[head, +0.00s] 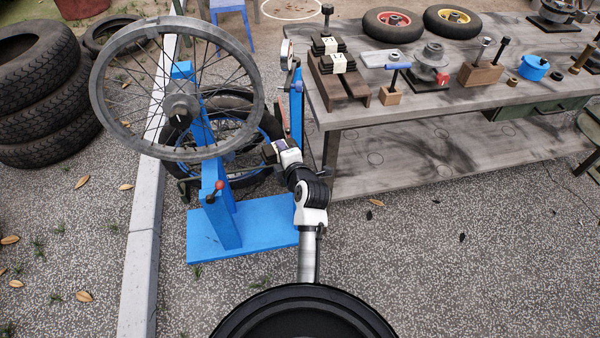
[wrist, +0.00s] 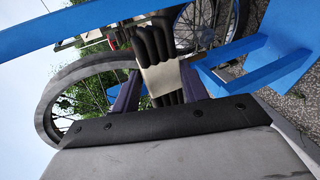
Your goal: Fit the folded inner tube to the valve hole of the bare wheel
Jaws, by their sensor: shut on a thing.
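The bare wheel (head: 180,154) is a grey spoked rim with no tyre, mounted upright on a blue stand (head: 228,215). Part of its rim shows at the left of the wrist view (wrist: 42,112). I cannot make out the valve hole. My gripper (head: 272,151) is just right of the wheel's lower right edge, apart from it as far as I can tell. In the wrist view, my gripper (wrist: 160,88) is shut on the folded inner tube (wrist: 153,42), a bundle of black folds with a pale band around it.
A grey workbench (head: 400,110) stands at the right, with black banded bundles (head: 328,45) in a wooden holder, small wheels (head: 392,25) and tools. A tyred wheel (head: 240,180) sits low behind the stand. Stacked tyres (head: 40,100) are at the far left. The front ground is clear.

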